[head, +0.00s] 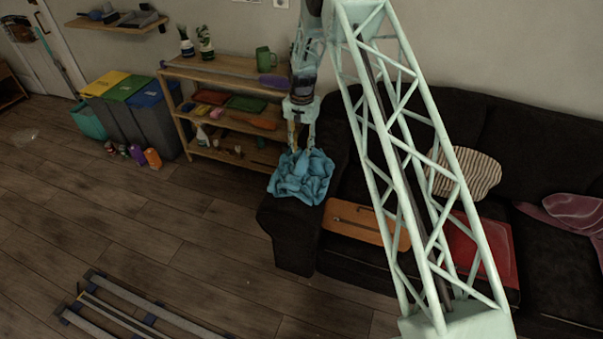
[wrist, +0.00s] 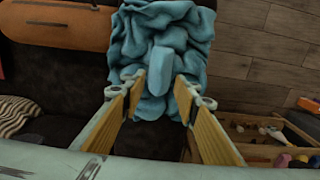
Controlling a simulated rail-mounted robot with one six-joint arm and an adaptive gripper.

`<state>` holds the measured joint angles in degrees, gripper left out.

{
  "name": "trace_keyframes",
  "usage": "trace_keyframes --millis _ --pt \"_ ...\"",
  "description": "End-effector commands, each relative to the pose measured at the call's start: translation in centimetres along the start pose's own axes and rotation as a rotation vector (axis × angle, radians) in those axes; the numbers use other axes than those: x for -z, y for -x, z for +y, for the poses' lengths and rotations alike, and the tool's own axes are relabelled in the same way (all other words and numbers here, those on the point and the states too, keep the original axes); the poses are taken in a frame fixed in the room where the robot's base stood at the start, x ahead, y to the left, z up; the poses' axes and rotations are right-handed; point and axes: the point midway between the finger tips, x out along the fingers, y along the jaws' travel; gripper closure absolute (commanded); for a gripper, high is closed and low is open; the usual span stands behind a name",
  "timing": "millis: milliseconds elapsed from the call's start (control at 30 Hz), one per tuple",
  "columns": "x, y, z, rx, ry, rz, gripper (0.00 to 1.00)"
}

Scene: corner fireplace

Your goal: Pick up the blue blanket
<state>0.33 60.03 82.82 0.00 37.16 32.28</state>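The blue blanket (head: 301,177) lies crumpled over the left arm of the dark sofa in the head view. In the wrist view the blanket (wrist: 165,40) fills the upper middle, with a raised fold between my fingers. My gripper (head: 300,147) points down right at the blanket in the head view. In the wrist view my gripper (wrist: 160,92) has its two fingers spread apart, one on each side of the fold. I cannot tell whether the fingertips touch the cloth.
The dark sofa (head: 292,235) holds an orange board (head: 362,226), a red item (head: 482,250) and a striped cushion (head: 466,173). A wooden shelf (head: 222,122) with several items stands close behind and left of the blanket. The wooden floor at the left is mostly clear.

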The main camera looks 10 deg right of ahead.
Motion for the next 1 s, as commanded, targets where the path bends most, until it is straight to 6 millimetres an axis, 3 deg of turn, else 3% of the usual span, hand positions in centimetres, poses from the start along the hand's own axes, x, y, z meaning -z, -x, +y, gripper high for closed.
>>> trace_keyframes --millis 567,1000 --pt "0.0 -0.8 0.0 0.000 0.000 0.000 0.72" --pt "0.1 -4.5 -0.2 -0.001 0.000 -0.001 0.72"
